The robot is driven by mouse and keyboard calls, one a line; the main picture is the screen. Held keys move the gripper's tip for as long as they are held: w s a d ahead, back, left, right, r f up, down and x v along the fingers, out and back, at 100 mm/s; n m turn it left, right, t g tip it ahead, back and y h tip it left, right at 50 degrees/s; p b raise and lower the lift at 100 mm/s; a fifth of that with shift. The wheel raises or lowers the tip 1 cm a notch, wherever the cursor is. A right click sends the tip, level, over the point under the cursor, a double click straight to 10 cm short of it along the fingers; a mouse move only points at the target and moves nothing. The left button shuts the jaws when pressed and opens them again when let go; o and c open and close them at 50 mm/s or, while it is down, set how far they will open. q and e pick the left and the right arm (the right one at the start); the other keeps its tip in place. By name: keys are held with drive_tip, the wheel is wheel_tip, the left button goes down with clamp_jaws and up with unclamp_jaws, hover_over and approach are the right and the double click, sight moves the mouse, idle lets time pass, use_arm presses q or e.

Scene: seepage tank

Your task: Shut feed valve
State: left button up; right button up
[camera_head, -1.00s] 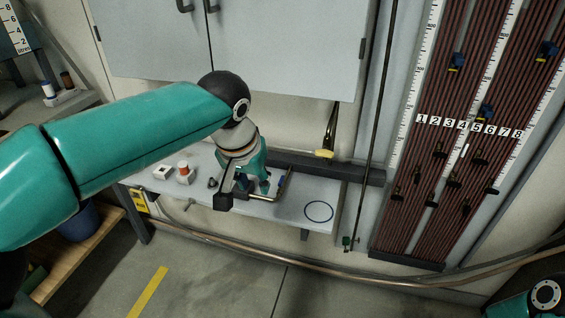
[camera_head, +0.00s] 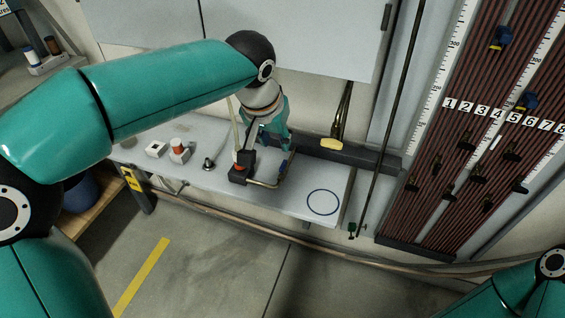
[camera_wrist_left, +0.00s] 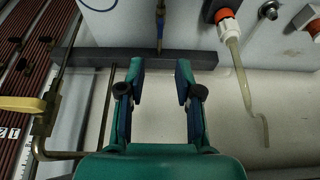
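A brass pipe (camera_head: 343,108) on the wall carries a yellow lever handle (camera_head: 331,144); this handle also shows at the left edge of the left wrist view (camera_wrist_left: 22,104). A smaller bent pipe with a blue handle (camera_head: 283,166) stands at the shelf; the blue handle (camera_wrist_left: 160,22) shows beyond the fingers in the left wrist view. Which one is the feed valve is not labelled. My left gripper (camera_head: 274,136) is over the back of the shelf; its fingers (camera_wrist_left: 158,92) are apart with nothing between them. My right gripper is out of view.
A dark rail (camera_head: 365,156) runs behind. A thin vertical rod and numbered tube board (camera_head: 440,190) stand at right.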

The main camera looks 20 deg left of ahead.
sight(283, 165)
use_arm(q)
drive_tip(key=b+x, duration=0.2)
drive_tip(key=x, duration=1)
drive_tip(key=shift+f, duration=0.25)
clamp_jaws()
